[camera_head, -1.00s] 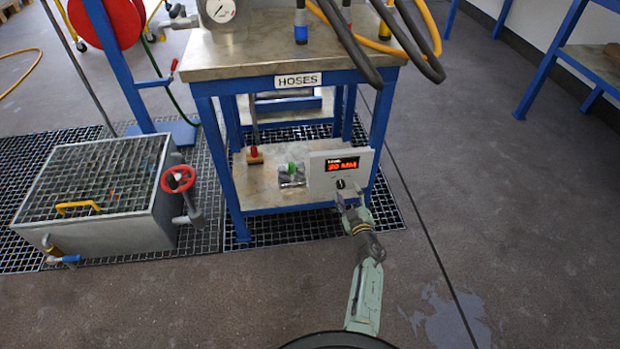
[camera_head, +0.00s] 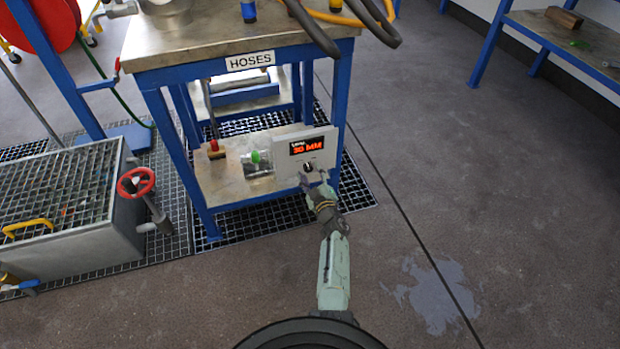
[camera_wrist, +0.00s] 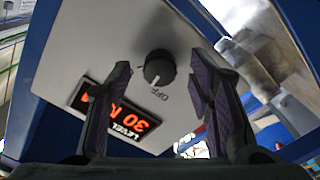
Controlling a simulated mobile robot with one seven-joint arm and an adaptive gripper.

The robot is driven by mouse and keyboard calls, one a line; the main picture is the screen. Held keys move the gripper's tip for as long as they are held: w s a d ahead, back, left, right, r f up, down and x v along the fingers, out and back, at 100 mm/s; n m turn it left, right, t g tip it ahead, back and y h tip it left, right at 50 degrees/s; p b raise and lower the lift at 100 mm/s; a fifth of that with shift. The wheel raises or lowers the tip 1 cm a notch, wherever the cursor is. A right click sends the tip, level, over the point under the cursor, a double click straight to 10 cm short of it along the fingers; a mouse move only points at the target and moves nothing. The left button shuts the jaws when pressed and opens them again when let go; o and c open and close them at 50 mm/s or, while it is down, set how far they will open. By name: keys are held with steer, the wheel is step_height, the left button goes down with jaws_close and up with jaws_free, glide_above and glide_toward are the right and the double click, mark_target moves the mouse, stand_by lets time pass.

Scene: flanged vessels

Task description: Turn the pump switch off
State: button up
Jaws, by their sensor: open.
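The pump switch (camera_wrist: 159,68) is a round black knob with a pale pointer line on a light grey panel (camera_wrist: 75,60). The word OFF is printed beside it. In the head view the knob (camera_head: 308,167) sits below a red lit display (camera_head: 307,146) on the panel, on the lower shelf of the blue table. The wrist view shows the display (camera_wrist: 115,112) reading LEVEL and 30. My gripper (camera_wrist: 163,85) is open, its two fingers on either side of the knob in that view. I cannot tell whether they touch it. In the head view my gripper (camera_head: 314,180) is just in front of the panel.
A clear container with a green cap (camera_head: 257,158) stands left of the panel. The blue table (camera_head: 150,55) with a HOSES sign rises above, with dark hoses hanging over its right edge. A grated tank (camera_head: 75,240) with a red handwheel is at left.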

steer(key=shift+w+a, duration=0.2)
steer(key=shift+w, duration=0.15)
steer(key=shift+c, duration=0.4)
jaws_close()
